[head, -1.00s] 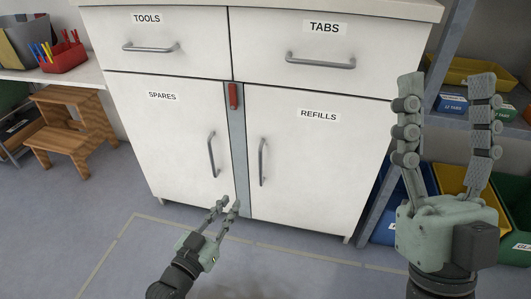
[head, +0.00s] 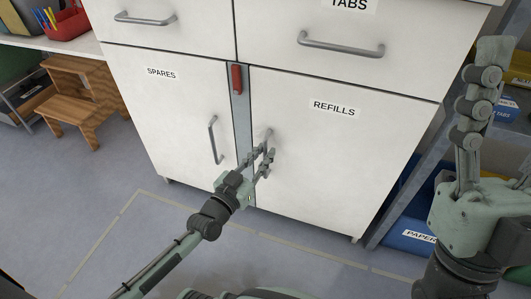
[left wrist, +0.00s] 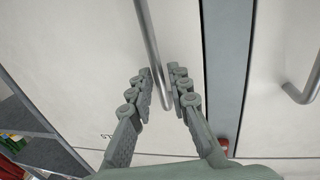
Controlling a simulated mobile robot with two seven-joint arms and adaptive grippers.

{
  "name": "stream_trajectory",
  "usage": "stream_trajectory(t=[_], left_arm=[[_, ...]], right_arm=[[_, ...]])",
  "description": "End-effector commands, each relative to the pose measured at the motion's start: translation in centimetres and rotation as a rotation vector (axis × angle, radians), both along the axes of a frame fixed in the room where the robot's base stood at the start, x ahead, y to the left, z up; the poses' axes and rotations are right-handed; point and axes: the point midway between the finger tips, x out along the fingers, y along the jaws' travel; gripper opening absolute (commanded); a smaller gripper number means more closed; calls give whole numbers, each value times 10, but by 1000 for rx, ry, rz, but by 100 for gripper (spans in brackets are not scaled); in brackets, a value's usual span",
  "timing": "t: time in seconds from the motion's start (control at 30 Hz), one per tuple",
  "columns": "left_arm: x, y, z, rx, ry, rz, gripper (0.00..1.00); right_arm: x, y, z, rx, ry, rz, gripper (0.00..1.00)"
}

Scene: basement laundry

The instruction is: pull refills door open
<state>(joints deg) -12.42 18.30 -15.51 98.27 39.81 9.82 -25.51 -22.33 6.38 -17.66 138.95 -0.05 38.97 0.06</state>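The white refills door (head: 335,165) is shut flush in the cabinet front, with its label at the top. Its grey vertical bar handle (head: 268,136) is near the door's left edge and partly hidden by my left gripper (head: 262,156). In the left wrist view, the handle (left wrist: 148,35) runs between the fingers of the left gripper (left wrist: 160,71), near its lower end. The fingers stand on either side of it, with small gaps showing, so the gripper looks open. My right gripper (head: 505,70) is raised at the right edge, away from the door, partly cut off; it looks open and empty.
The spares door (head: 175,110) with its handle (head: 214,140) is left of a grey strip with a red catch (head: 237,78). The tabs drawer (head: 350,45) is above. Shelving with bins (head: 410,235) stands right. A wooden step stool (head: 80,100) is left. Floor in front is clear.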

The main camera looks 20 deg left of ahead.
Motion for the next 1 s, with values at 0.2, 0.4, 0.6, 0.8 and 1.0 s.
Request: stream_trajectory(t=[0.2, 0.4, 0.6, 0.8, 1.0], left_arm=[[12, -3, 0, -2, 1, -1, 18], [11, -3, 0, -1, 1, -1, 18], [11, -3, 0, -1, 1, 0, 0], [11, -3, 0, -1, 1, 0, 0], [11, -3, 0, -1, 1, 0, 0]], right_arm=[[-5, -2, 1, 10, -31, -2, 59], [-5, -2, 1, 10, -31, -2, 59], [-5, -2, 1, 10, -31, -2, 59], [-5, -2, 1, 9, -31, -2, 59], [-5, -2, 1, 10, -30, -1, 59]])
